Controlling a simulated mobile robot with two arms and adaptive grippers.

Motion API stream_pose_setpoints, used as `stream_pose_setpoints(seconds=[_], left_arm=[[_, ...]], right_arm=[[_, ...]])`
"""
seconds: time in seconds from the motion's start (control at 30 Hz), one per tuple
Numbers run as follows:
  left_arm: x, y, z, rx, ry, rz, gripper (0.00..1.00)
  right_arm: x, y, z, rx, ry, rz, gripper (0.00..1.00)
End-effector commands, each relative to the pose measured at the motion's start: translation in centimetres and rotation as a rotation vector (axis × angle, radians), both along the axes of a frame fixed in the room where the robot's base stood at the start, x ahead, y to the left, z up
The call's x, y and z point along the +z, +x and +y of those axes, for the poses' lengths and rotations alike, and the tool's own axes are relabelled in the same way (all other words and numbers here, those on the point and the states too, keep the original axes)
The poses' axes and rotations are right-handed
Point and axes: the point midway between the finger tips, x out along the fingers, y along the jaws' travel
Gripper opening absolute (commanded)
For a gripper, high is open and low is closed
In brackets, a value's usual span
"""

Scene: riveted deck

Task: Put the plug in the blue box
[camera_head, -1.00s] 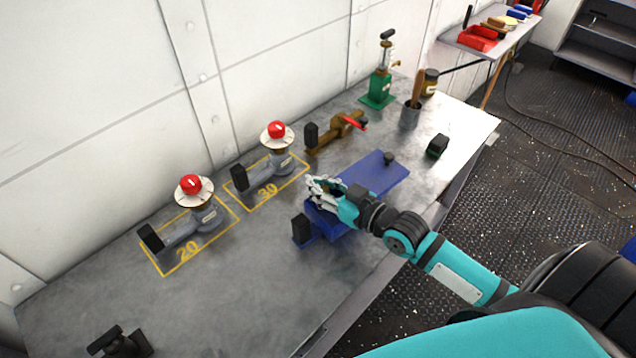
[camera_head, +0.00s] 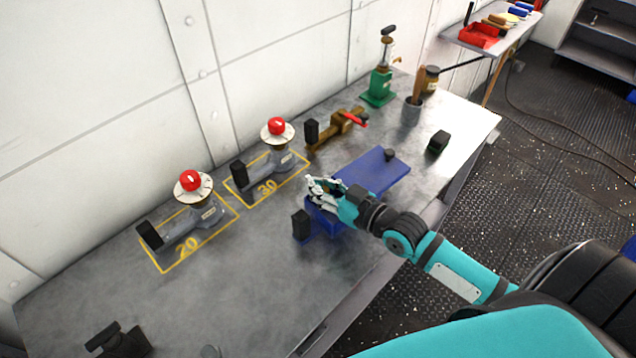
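The blue box (camera_head: 328,222) stands on the grey workbench, with a black block (camera_head: 301,224) at its left end. A flat blue lid-like panel (camera_head: 378,171) with a black knob (camera_head: 389,155) lies just beyond it. My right gripper (camera_head: 315,190) is over the box and hides much of its top and inside. Its pale fingers are small and overlap the box, so I cannot tell how far they are apart or whether they hold anything. No plug can be made out for certain; it may be hidden at the gripper. My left gripper is not clearly in view.
Two grey valves with red-knobbed tops (camera_head: 191,182) (camera_head: 277,127) stand in yellow outlines marked 20 and 30. A brass valve (camera_head: 343,127), green pump (camera_head: 379,84), cup (camera_head: 411,112) and black block (camera_head: 438,141) stand farther back.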

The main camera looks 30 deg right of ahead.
Motion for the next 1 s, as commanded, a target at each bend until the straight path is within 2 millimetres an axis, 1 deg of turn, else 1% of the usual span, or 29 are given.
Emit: stream_pose_setpoints(seconds=[0.3,0.37,0.5,0.57,0.87,0.97,1.0], left_arm=[[-1.0,0.0,0.0,-0.001,0.0,0.0,0.56],[-0.8,0.0,0.0,-0.001,-0.001,0.0,0.56],[-0.8,0.0,0.0,-0.001,-0.001,0.0,0.56],[-0.8,0.0,0.0,-0.001,-0.001,0.0,0.56],[-0.8,-0.2,0.1,0.001,0.001,0.003,0.56],[-0.8,-0.2,0.0,0.001,0.0,0.002,0.56],[-0.8,-0.2,0.0,0.001,0.0,0.002,0.56]], right_arm=[[-1.4,0.0,0.0,0.0,0.0,-0.002,0.0],[-1.2,0.0,0.0,0.0,0.0,-0.002,0.08],[-1.2,0.0,0.0,0.0,-0.001,-0.001,0.26],[-1.2,0.0,0.0,0.0,-0.001,-0.001,0.33],[-1.3,-0.2,-0.1,0.0,0.0,0.001,0.33],[-1.3,-1.0,-0.4,0.0,-0.001,0.004,0.33],[-1.3,-1.6,-0.6,0.0,-0.002,0.005,0.33]])
